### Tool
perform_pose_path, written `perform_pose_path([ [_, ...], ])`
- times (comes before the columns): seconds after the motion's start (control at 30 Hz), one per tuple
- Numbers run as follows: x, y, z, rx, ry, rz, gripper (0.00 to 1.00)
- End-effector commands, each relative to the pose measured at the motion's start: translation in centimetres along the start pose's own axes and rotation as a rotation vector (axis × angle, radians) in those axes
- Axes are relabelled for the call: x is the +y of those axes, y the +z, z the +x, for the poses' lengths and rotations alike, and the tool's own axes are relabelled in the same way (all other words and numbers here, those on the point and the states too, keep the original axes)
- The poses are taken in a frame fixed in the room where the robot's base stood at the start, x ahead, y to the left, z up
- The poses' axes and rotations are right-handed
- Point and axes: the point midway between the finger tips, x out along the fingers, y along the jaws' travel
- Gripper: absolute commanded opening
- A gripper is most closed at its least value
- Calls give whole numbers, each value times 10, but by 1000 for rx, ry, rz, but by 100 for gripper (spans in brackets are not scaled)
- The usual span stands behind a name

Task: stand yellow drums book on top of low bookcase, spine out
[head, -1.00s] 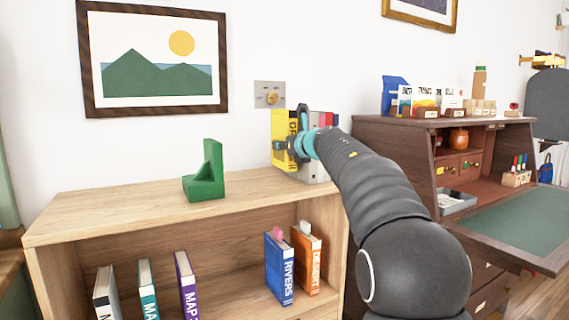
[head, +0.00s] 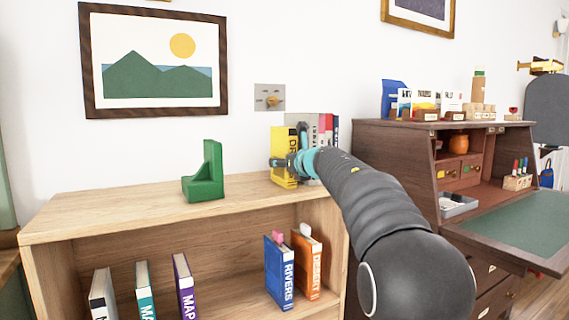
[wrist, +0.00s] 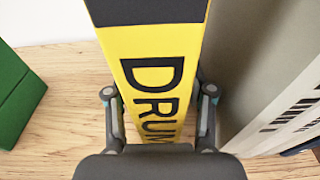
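The yellow drums book (head: 281,158) stands upright on, or just at, the right part of the low bookcase's wooden top (head: 120,205). Its yellow spine faces me, with a black band at its top and DRUM lettering in the wrist view (wrist: 153,75). My gripper (head: 292,161) is at the spine, one finger on each side. In the wrist view my gripper (wrist: 160,93) appears shut on the book, with pads close against both sides. The book's lower part is hidden behind my gripper there.
A green bookend (head: 205,177) stands left of the book with bare wood between. Grey, red and dark books (head: 327,128) stand just right. A wall switch (head: 269,97) is behind. Several books, including a blue one (head: 279,270), stand on the shelf below. A desk (head: 395,155) is at right.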

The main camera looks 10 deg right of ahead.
Motion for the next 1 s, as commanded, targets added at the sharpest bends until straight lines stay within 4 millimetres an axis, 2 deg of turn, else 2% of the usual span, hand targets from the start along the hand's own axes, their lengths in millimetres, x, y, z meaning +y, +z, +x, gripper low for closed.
perform_pose_path([
  [0.37, 0, 3, -4, -1, -1, 0, 56],
  [0.47, -1, 2, -16, -1, -1, 0, 56],
  [0.8, 0, 3, -80, -2, -2, -1, 56],
  [1.0, 0, 3, -109, -1, -1, -1, 56],
])
